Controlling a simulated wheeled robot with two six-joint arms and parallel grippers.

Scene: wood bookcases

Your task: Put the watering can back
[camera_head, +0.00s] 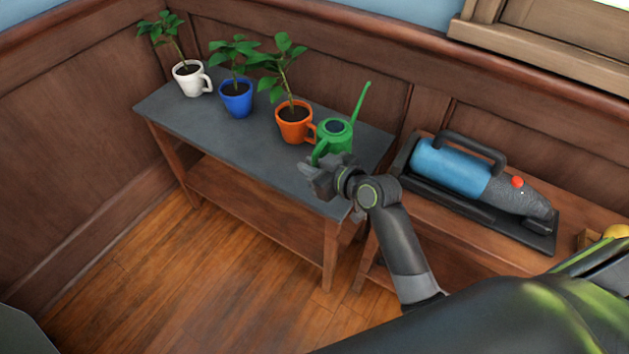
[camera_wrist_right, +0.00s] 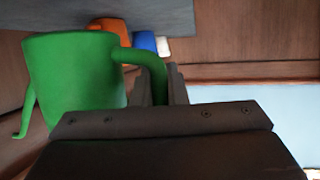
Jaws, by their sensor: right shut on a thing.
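The green watering can (camera_head: 334,138) is at the right part of the grey-topped table (camera_head: 215,131), beside the orange mug. Its long spout points up and to the right. My right gripper (camera_head: 320,172) is at its near side and shut on its handle. In the right wrist view, the green watering can (camera_wrist_right: 75,85) fills the left, with its handle between the fingers of my right gripper (camera_wrist_right: 160,88). I cannot tell whether the can's base touches the tabletop. My left gripper is not in view.
A white mug (camera_head: 188,84), a blue pot (camera_head: 236,104) and an orange mug (camera_head: 293,128), each with a plant, stand along the table. A blue and grey handheld vacuum (camera_head: 455,168) lies on a lower wooden bench (camera_head: 443,227) at right. The table's front strip is clear.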

